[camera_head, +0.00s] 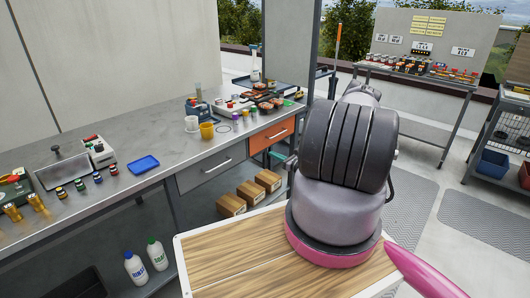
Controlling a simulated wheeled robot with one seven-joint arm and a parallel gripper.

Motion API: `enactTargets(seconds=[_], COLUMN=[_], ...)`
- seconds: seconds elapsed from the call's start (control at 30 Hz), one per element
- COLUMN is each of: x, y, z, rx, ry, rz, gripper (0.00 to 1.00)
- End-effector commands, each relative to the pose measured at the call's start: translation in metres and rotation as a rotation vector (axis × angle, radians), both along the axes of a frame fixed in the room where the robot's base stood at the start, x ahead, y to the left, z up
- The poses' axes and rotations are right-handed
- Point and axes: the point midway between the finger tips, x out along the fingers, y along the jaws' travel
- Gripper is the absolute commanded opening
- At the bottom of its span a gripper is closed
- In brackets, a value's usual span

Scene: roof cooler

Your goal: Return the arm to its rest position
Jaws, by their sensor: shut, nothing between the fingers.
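My arm (345,205) fills the right-centre foreground, with grey links, a dark ribbed joint and a pink ring at its base. It rises from a wooden-topped surface (235,262) with a pale rim. A further grey link (362,92) shows behind the dark joint. A pink part (425,275), which looks like mine, crosses the lower right corner. My gripper is not visible; the arm's own links may hide it.
A long grey counter (110,200) on the left holds jars, a blue tray (143,165), a yellow cup (207,130) and a burner-like rack. A shelf table (425,77) stands back right, a cart (505,135) far right. Floor between is open.

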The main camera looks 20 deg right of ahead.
Motion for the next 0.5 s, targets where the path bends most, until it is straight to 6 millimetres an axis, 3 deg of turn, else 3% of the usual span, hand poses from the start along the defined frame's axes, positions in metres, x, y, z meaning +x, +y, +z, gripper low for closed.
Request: enactTargets(seconds=[0.2,0.4,0.5], x=[-0.022,-0.026,-0.021], y=[-0.009,-0.010,-0.006], z=[0.000,0.001,0.014], rx=[0.001,-0.001,-0.022], ry=[0.000,0.000,-0.007], rz=[0.000,0.003,0.034], gripper=[0.00,0.00,0.00])
